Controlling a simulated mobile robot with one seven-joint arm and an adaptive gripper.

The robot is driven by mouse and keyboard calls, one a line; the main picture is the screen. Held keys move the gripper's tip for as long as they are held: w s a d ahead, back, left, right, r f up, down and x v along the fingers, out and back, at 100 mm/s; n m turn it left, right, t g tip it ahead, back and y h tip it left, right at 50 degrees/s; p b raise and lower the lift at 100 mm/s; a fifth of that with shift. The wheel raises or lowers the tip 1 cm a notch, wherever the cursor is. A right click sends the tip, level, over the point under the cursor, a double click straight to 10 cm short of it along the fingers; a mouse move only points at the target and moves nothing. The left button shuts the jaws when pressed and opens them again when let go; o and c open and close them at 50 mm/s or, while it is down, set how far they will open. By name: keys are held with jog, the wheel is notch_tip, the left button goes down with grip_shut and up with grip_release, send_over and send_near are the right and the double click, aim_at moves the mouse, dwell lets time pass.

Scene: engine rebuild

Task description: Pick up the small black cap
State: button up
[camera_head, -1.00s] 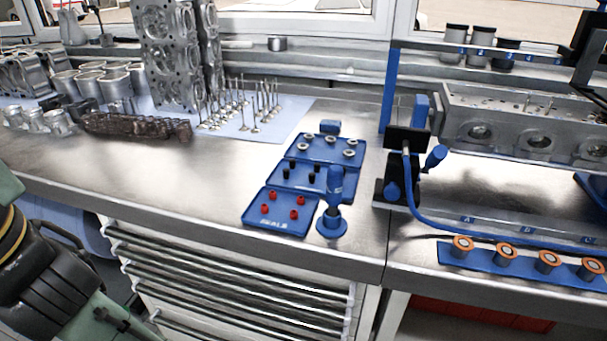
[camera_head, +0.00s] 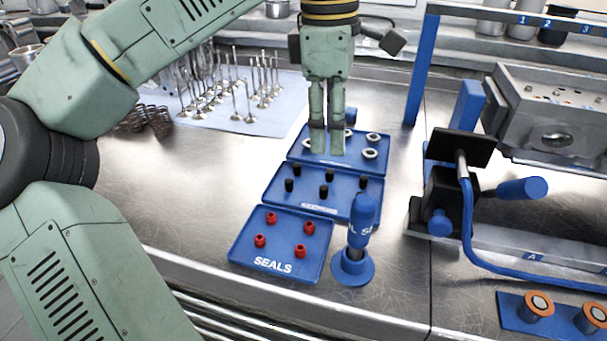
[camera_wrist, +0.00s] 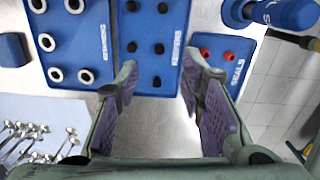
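Several small black caps stand in the middle blue tray (camera_head: 275,196) in the head view; one black cap (camera_head: 289,185) is near its left end. In the wrist view several black caps show in the same tray (camera_wrist: 146,28), and the nearest black cap (camera_wrist: 156,82) appears between my fingertips in the picture. My gripper (camera_head: 327,152) points down over the trays and hides part of the back tray. In the wrist view my gripper (camera_wrist: 160,68) is open, with a clear gap between its fingers and nothing gripped.
A back tray (camera_head: 352,160) holds metal rings. A front SEALS tray (camera_head: 285,232) holds red seals (camera_head: 271,218). An upright blue tool (camera_head: 361,225) stands right of the trays. Valves (camera_head: 240,100) stand behind left; a blue-framed fixture (camera_head: 455,190) is at right. Bare bench lies left.

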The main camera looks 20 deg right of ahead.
jog(key=shift+y, duration=0.3)
jog(key=f, duration=0.3)
jog(key=a+f, duration=0.1)
jog(key=f, duration=0.1)
jog(key=shift+w, duration=0.25)
jog(key=shift+d+f+p, duration=0.2)
jog(key=shift+f+p, duration=0.15)
jog(key=shift+f, duration=1.1)
jog(key=shift+d+f+p, duration=0.15)
jog(key=shift+f+p, duration=0.2)
jog(key=shift+f, duration=1.1)
jog(key=shift+c, duration=0.6)
grip_shut()
notch_tip(320, 180, up, 18)
jog(key=p, duration=0.4)
jog(key=b, duration=0.5)
send_over(324, 187)
notch_tip(324, 187, down, 8)
